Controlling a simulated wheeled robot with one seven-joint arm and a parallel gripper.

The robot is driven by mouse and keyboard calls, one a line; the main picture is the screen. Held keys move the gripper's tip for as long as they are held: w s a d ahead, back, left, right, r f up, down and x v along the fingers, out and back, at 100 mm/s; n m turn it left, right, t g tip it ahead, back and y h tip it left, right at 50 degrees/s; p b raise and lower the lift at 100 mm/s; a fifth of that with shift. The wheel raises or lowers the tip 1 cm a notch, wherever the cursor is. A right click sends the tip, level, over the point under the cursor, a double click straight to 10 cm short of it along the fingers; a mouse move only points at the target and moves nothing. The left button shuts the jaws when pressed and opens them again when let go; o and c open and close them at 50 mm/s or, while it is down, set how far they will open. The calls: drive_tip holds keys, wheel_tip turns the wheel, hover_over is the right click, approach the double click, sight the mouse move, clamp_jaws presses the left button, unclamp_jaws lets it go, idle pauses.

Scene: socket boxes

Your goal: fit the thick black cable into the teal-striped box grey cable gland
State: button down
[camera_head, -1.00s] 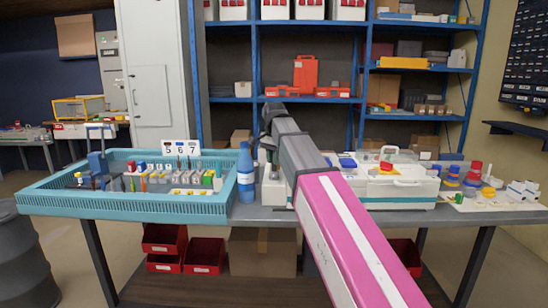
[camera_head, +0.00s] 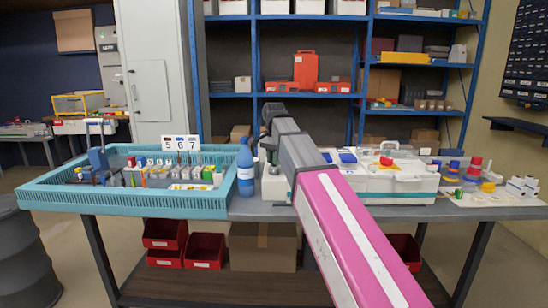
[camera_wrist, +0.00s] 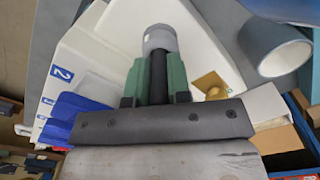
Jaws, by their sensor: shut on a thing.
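In the wrist view, my gripper (camera_wrist: 157,78) has its green fingers shut on the thick black cable (camera_wrist: 158,88). The cable runs straight up between the fingers to the grey cable gland (camera_wrist: 160,38), a short round grey collar. The cable's far end meets the gland in line; how deep it sits inside I cannot tell. The white box (camera_wrist: 90,40) around it carries blue number labels. In the head view, the white box with a teal stripe (camera_head: 415,194) stands on the bench, partly behind my arm.
A blue bottle (camera_head: 245,168) stands left of my arm beside a teal tray (camera_head: 120,206) of small parts. Blue, red and yellow parts (camera_head: 472,172) lie at the right. In the wrist view, a blue-grey round hollow thing (camera_wrist: 262,38) is close on the right.

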drive_tip(key=c, duration=1)
unclamp_jaws()
drive_tip(key=shift+f, duration=0.1)
wheel_tip(320, 180, up, 11)
drive_tip(key=shift+f, duration=0.1)
